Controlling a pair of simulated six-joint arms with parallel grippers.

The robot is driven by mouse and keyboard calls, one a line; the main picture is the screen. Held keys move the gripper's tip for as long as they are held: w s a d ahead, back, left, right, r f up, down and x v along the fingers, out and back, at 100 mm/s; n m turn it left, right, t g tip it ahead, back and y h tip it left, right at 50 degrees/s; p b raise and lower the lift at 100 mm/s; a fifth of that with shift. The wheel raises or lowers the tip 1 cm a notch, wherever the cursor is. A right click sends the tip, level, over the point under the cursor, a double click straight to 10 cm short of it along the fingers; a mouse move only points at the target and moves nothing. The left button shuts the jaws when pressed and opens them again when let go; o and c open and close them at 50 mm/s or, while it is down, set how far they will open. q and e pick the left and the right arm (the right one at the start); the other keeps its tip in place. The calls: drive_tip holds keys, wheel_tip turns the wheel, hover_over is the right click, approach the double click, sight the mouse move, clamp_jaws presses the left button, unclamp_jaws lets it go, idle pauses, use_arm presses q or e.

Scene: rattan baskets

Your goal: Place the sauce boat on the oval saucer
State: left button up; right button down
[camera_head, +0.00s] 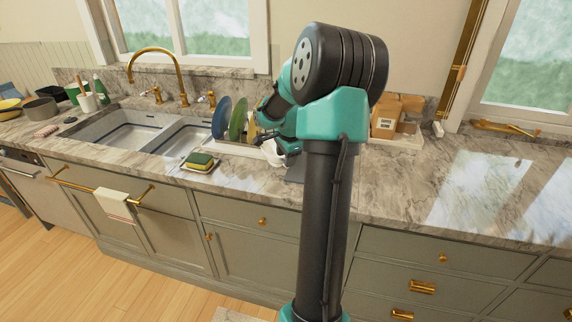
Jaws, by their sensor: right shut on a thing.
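My right gripper (268,139) is at the dish rack on the counter, left of my upright arm. It is shut on a small white thing (272,153) that looks like the sauce boat. The gripper and arm cover much of it, so its full shape and tilt cannot be told. I cannot make out the oval saucer; it may be hidden behind my arm. My left gripper is not in view.
A white dish rack (233,148) holds a blue plate (221,118), a green plate (238,117) and a yellowish one. A sponge (200,160) lies on a small tray in front of it. The double sink (120,130) is left.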

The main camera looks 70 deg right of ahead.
wheel_tip(320, 180, down, 4)
drive_tip(key=shift+d+r, duration=0.1)
drive_tip(key=shift+r, duration=0.1)
drive_tip(key=shift+c, duration=2.4)
unclamp_jaws()
wheel_tip(320, 180, up, 12)
drive_tip(key=s+a, duration=0.1)
drive_tip(key=s, duration=0.1)
drive_tip(key=shift+a, duration=0.25)
drive_tip(key=shift+w+f, duration=0.1)
